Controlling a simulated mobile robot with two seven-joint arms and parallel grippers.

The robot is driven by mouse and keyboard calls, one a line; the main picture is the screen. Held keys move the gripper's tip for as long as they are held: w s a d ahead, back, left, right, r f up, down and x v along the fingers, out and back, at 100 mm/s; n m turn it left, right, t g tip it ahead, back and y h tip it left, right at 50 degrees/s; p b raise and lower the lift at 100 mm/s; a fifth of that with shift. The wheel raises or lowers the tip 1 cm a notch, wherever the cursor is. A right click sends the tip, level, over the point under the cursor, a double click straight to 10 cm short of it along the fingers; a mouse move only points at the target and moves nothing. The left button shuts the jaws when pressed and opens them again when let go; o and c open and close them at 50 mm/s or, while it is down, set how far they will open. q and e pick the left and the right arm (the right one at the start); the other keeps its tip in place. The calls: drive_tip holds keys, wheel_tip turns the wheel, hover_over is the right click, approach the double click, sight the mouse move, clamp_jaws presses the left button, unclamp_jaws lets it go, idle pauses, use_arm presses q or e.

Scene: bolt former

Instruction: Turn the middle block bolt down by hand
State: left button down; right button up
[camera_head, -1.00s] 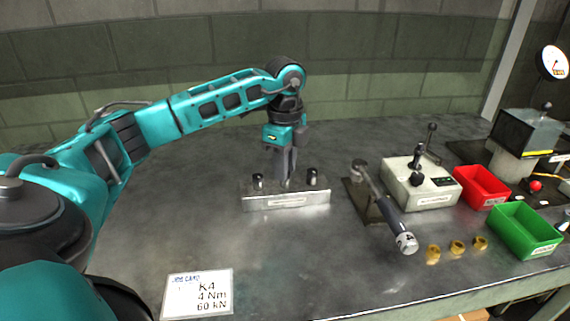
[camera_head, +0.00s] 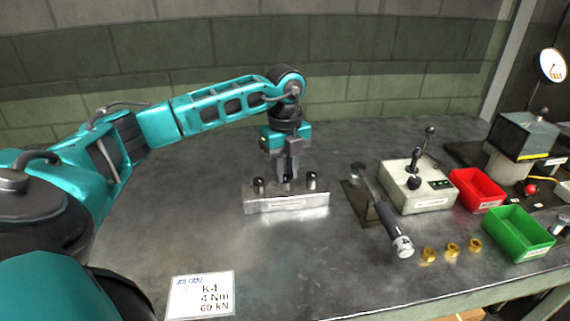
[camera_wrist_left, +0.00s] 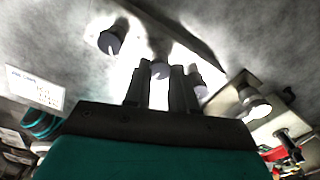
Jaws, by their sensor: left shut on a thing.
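The metal block (camera_head: 262,205) lies on the bench with three dark bolts standing in a row on its top. The left bolt (camera_head: 258,185) and the right bolt (camera_head: 311,180) stand free. My left gripper (camera_head: 287,178) points straight down over the middle bolt (camera_head: 287,184) and is shut on its head. In the left wrist view the two fingers (camera_wrist_left: 160,88) close around the middle bolt's round head (camera_wrist_left: 160,69); its shank is hidden. The left wrist view shows one free bolt (camera_wrist_left: 112,38) to the left and another (camera_wrist_left: 195,80) just beside the right finger. My right gripper is not in view.
A job card (camera_head: 200,296) reads K4, 4 Nm, 60 kN.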

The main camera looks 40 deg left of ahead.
use_arm(q)
drive_tip(key=m+p, duration=0.1)
drive_tip(key=m, duration=0.2)
drive_tip(key=shift+m, duration=0.4)
drive_tip(key=m, duration=0.7)
drive_tip(key=shift+p, duration=0.4)
drive_tip(key=m, duration=0.3)
drive_tip(key=shift+m, duration=0.4)
drive_tip(key=m, duration=1.2)
drive_tip(key=shift+w+r+m, duration=0.1)
drive_tip(key=shift+m, duration=0.3)
drive_tip(key=c, duration=0.9)
unclamp_jaws()
